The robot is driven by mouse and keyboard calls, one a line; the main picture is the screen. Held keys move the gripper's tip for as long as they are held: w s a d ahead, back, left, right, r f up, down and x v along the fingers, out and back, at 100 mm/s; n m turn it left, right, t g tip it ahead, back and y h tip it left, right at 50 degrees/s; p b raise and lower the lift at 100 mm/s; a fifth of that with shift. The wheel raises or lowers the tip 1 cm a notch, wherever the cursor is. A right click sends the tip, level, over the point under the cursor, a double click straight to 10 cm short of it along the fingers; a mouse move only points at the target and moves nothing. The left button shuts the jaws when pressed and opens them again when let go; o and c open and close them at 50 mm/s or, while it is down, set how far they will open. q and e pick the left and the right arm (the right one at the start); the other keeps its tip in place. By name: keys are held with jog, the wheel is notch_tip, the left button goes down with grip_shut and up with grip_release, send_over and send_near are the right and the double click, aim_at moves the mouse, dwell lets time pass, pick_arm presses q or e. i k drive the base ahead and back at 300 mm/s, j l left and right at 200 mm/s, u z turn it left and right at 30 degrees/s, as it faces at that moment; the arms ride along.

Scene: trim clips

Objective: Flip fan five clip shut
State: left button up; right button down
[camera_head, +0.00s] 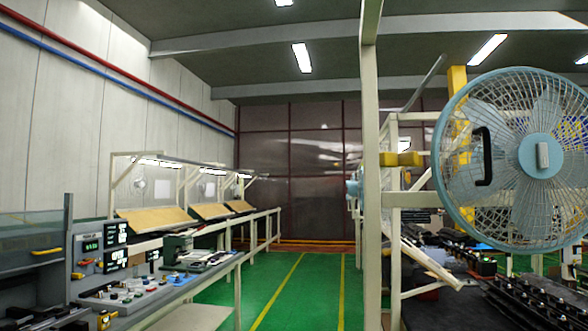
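A large round fan (465,205) with a pale blue rim and wire guard stands close at the right. Its pale blue hub (528,157) carries a small grey upright piece (543,156). A black C-shaped part (487,157) shows on the left half of the guard. I cannot tell which of these is the clip, or whether a clip is open or shut. No number shows on the fan. Neither of my grippers is in view.
A cream post (371,200) stands left of the fan. Black parts (540,298) fill the bench below it. A workbench (215,272) with tools runs along the left. The green floor (290,300) between is clear.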

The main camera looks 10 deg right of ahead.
aim_at(387, 159)
jog(key=i+j, duration=0.8)
jog(key=i, duration=0.15)
jog(key=k+l, duration=0.1)
jog(key=l, duration=0.15)
